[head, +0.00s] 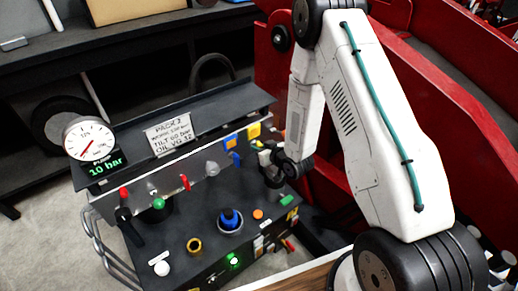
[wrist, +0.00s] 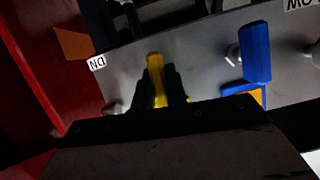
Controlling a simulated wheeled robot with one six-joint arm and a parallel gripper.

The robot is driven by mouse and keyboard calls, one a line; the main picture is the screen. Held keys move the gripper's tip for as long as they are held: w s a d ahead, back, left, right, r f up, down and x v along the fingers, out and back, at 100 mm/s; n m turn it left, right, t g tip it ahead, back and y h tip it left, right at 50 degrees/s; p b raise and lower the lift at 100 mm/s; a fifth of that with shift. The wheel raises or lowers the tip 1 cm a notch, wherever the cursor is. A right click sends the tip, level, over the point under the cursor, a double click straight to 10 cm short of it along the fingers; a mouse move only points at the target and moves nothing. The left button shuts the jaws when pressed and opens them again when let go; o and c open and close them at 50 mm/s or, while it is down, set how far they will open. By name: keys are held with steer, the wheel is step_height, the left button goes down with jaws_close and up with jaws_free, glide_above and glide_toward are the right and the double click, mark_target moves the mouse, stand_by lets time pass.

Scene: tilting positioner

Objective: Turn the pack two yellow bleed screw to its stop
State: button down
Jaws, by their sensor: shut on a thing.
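The yellow bleed screw (wrist: 154,66) shows in the wrist view as a narrow yellow bar standing out from the grey panel (wrist: 203,52). The dark fingers of my gripper (wrist: 160,88) are shut on it, one on each side. In the head view my gripper (head: 268,156) is at the right end of the pack's upright panel, and the screw cannot be made out there. The pack carries a "PACK 2" sign (head: 168,134). How far the screw is turned cannot be told.
A blue handle (wrist: 256,53) sits right of the screw, above a blue and orange plate (wrist: 250,94). Red levers (head: 185,182), a green knob (head: 158,203) and a blue knob (head: 230,218) stand out nearby. The gauge display (head: 102,168) reads 10 bar. Red structure (head: 330,185) lies at right.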

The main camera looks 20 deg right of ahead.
steer(key=shift+n+h, duration=0.3)
steer(key=shift+n, duration=0.1)
steer(key=c, duration=1.4)
jaws_free()
steer(key=shift+c, duration=0.2)
steer(key=shift+s, duration=0.1)
steer(key=v, duration=0.7)
steer(key=shift+s+d+r, duration=0.15)
steer(key=shift+s, duration=0.15)
